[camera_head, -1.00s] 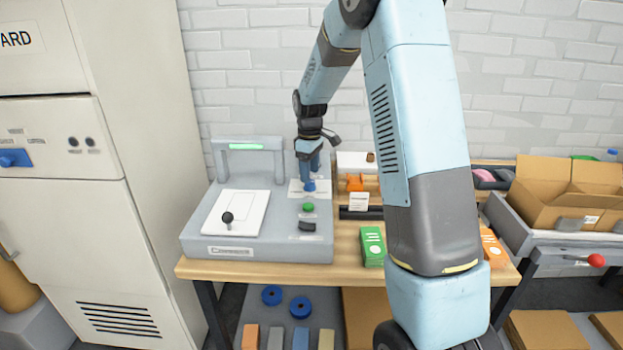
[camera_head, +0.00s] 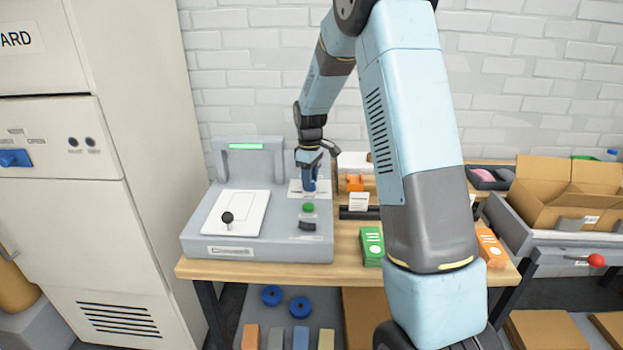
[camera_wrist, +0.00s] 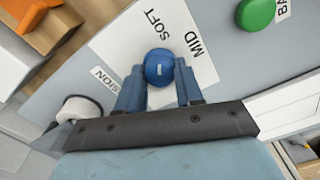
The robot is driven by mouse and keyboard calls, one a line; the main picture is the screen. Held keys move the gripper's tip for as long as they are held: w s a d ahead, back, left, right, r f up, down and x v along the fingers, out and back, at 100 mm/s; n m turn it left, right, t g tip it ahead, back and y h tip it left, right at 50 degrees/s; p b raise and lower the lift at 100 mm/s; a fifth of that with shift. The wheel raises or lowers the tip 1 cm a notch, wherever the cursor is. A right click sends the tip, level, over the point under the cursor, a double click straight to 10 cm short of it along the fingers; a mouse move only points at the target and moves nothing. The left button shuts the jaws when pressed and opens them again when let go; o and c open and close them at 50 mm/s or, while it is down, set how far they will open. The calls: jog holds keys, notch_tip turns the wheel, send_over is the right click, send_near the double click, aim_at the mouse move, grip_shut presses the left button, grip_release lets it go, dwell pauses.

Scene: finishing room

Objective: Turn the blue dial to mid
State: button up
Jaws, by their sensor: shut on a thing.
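The blue dial (camera_wrist: 159,66) is a round knob on a white label plate (camera_wrist: 118,42) on the grey machine (camera_head: 262,252). In the wrist view, the plate reads SOFT above the dial and MID to its upper right. A small pale mark shows on the dial's top, but I cannot tell which word it points to. My gripper (camera_wrist: 159,88) is shut on the dial, one blue finger on each side. In the head view, my gripper (camera_head: 309,184) hides most of the dial.
A green button (camera_head: 308,207) and a dark switch (camera_head: 307,226) sit in front of the dial. A black-knobbed lever (camera_head: 227,218) stands to the left. Green boxes (camera_head: 372,247) and a card stand (camera_head: 359,202) are right of the machine. A white cabinet (camera_head: 60,240) stands at left.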

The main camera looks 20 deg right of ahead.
jog(key=c, duration=0.3)
jog(key=shift+d, duration=0.35)
jog(key=shift+c, duration=0.3)
jog(key=shift+a, duration=0.3)
jog(key=shift+m, duration=0.4)
jog(key=m, duration=0.4)
jog(key=shift+a+m, duration=0.1)
jog(key=shift+m, duration=0.3)
jog(key=m, duration=0.6)
jog(key=o, duration=1)
